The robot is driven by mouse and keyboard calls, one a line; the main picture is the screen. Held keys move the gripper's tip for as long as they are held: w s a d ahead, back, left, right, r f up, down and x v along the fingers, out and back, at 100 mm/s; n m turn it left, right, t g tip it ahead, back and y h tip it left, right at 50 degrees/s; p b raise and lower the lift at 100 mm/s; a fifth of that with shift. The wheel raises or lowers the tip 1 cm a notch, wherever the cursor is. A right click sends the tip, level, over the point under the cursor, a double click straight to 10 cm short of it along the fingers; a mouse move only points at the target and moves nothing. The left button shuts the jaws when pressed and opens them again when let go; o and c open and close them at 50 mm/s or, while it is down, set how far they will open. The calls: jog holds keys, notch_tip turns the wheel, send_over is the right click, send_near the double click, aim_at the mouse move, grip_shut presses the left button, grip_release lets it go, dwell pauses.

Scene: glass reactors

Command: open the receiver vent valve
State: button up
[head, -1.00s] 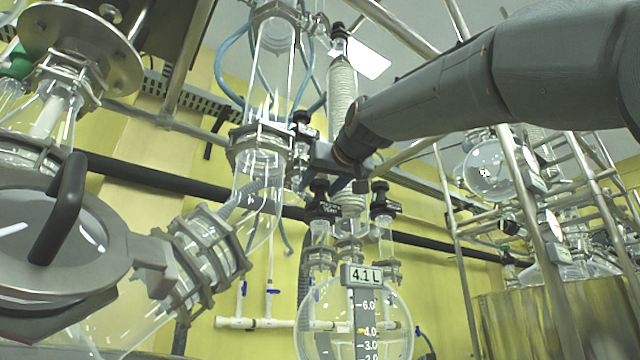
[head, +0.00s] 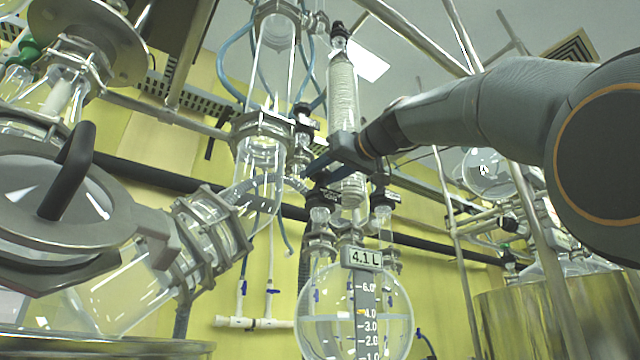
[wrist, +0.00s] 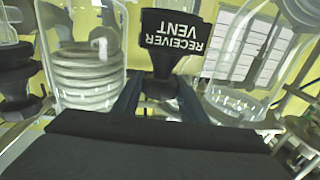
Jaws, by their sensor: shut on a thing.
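The receiver vent valve has a black cap with a white "RECEIVER VENT" label (wrist: 180,42), upside down in the wrist view. In the head view its black top (head: 322,196) sits on a glass neck above the round receiver flask (head: 398,315), whose sign reads 4.1 L. My gripper (head: 316,170) comes in from the right at the valve top. In the wrist view its two dark fingers (wrist: 160,98) are closed around the valve's black handle, just below the label. The fingers partly hide the handle, so I cannot tell how far it is turned.
Another black-capped valve (head: 382,196) stands close on the right, under my arm. A coiled glass condenser (head: 343,95) rises behind my gripper. A wide glass column (head: 270,70) stands to the left, and a metal frame post (head: 545,250) to the right.

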jog(key=n+g+y+p, duration=0.1)
jog(key=g, duration=0.1)
jog(key=n+g+y, duration=0.2)
jog(key=shift+w+d+r+n+y+p, duration=0.1)
jog(key=shift+d+n+y+p, duration=0.05)
jog(key=shift+n+y+p, duration=0.2)
jog(key=shift+n+g+y+p, duration=0.45)
jog(key=shift+n+g, duration=0.1)
jog(key=shift+g, duration=0.35)
jog(key=o, duration=0.9)
jog(key=shift+c, duration=0.2)
jog(key=shift+a, duration=0.2)
